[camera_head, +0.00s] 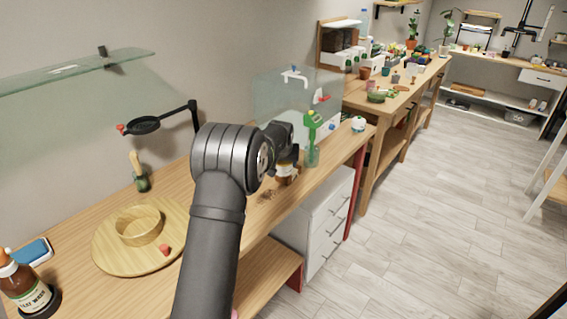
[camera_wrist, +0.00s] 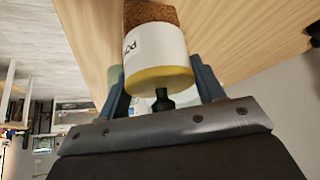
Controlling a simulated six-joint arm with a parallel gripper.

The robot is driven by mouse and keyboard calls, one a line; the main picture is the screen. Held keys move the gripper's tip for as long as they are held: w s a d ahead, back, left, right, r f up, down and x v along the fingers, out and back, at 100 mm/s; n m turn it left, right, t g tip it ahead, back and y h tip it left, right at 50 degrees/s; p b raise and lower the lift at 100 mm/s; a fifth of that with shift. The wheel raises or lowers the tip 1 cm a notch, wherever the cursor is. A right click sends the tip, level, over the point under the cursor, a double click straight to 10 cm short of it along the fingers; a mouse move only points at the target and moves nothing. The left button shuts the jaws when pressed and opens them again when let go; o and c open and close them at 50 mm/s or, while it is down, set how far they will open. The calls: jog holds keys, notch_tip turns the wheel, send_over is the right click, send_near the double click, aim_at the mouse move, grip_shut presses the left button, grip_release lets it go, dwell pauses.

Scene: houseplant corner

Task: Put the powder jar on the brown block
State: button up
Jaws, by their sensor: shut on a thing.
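The powder jar (camera_wrist: 156,52) is in the wrist view, with a white label showing part of its lettering and a yellowish end toward the camera. My gripper (camera_wrist: 158,64) is shut on the jar, with one finger on each side. The brown block (camera_wrist: 150,14), rough like cork, lies just beyond the jar's far end. I cannot tell whether jar and block touch. In the head view my gripper (camera_head: 287,162) is low over the bench, and my arm partly hides the jar there.
A green-topped bottle (camera_head: 312,150) stands close to the right of my gripper. A brown speckled patch (camera_head: 268,194) lies on the bench in front. A white drawer unit (camera_head: 318,220) stands below.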

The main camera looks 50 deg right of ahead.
jog(key=shift+f, duration=0.2)
jog(key=shift+f, duration=0.2)
jog(key=o, duration=1.2)
jog(key=shift+r, duration=0.1)
jog(key=shift+r, duration=0.2)
jog(key=v, duration=1.1)
jog(key=shift+s+a+r, duration=0.15)
jog(key=shift+r, duration=0.15)
